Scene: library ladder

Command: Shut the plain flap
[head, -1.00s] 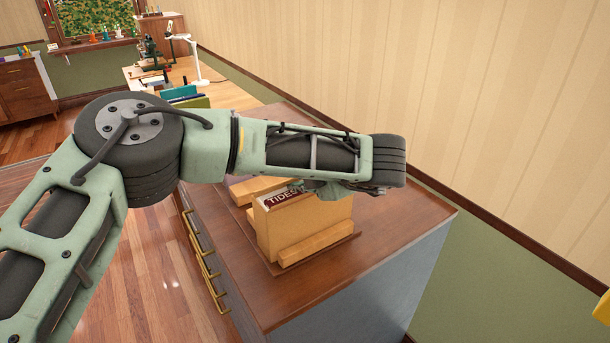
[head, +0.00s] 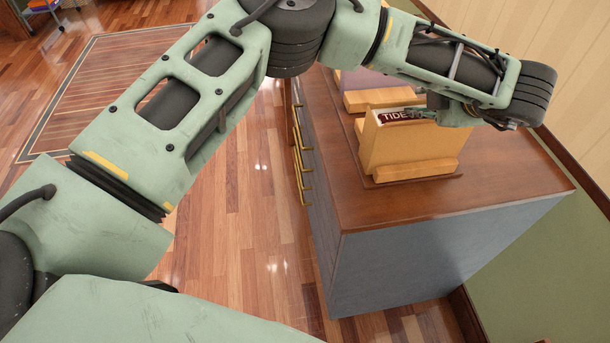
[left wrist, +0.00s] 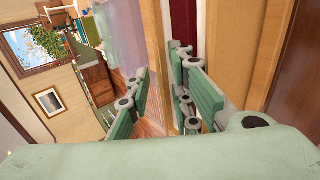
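A light wooden holder (head: 405,148) stands on the brown cabinet top. A dark red book marked "TIDES" (head: 395,116) shows at its top. My left gripper (head: 418,112) is at the holder's upper edge, partly hidden by my wrist. In the left wrist view its fingers (left wrist: 163,100) are apart, with an upright wooden edge (left wrist: 185,40) between or just beyond them; contact is unclear. A dark red surface (left wrist: 212,38) shows right of that edge. I cannot tell which panel is the plain flap. My right gripper is not in view.
The blue-grey cabinet (head: 430,255) has brass handles (head: 299,155) on its left side. More wooden and purple pieces (head: 362,82) stand behind the holder. The cabinet top's front right (head: 470,190) is bare. A wall (head: 580,65) runs along the right.

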